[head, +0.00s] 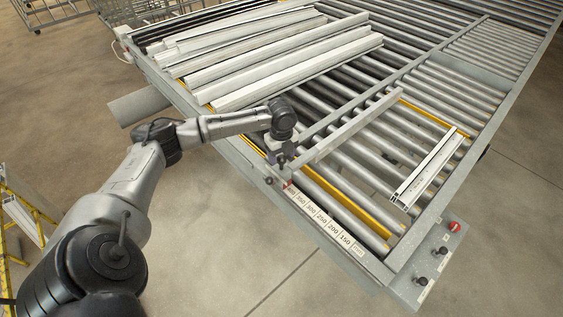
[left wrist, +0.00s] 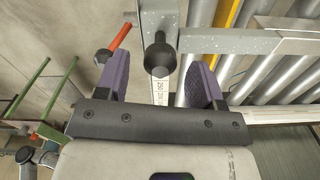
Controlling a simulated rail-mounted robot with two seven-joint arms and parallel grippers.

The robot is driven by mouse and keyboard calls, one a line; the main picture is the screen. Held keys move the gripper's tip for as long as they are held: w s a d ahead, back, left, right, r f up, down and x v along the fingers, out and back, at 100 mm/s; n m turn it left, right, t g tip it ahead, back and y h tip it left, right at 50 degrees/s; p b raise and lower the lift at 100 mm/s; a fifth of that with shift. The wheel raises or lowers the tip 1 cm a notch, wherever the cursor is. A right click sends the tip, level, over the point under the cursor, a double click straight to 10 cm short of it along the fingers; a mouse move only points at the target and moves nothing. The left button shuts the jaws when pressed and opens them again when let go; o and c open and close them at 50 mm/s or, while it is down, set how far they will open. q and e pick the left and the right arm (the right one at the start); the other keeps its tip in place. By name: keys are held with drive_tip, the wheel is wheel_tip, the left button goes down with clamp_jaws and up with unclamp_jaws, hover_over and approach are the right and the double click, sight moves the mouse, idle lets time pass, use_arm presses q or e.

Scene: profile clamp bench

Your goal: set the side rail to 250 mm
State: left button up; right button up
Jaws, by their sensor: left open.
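The side rail (head: 345,128) is a grey bar lying across the rollers; its near end also shows in the left wrist view (left wrist: 245,42). A black knob (left wrist: 160,55) and an orange-red lever (left wrist: 118,42) are at this end. The scale (head: 326,222) runs along the near edge with marks from about 400 down to 150. The rail end stands near the high marks, around 350 to 400; the exact reading is unclear. My left gripper (head: 277,160) is open, its purple fingers on either side of the knob (left wrist: 162,78), with gaps visible. My right gripper is out of view.
A short light profile (head: 426,172) lies on the rollers right of the rail. Several long profiles (head: 270,60) lie at the back left. A control panel with a red button (head: 455,226) is at the near right corner. A yellow ladder (head: 8,225) stands far left.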

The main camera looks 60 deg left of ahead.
sight(281, 163)
use_arm(q)
drive_tip(key=shift+f, duration=2.25)
drive_tip(key=shift+c, duration=0.4)
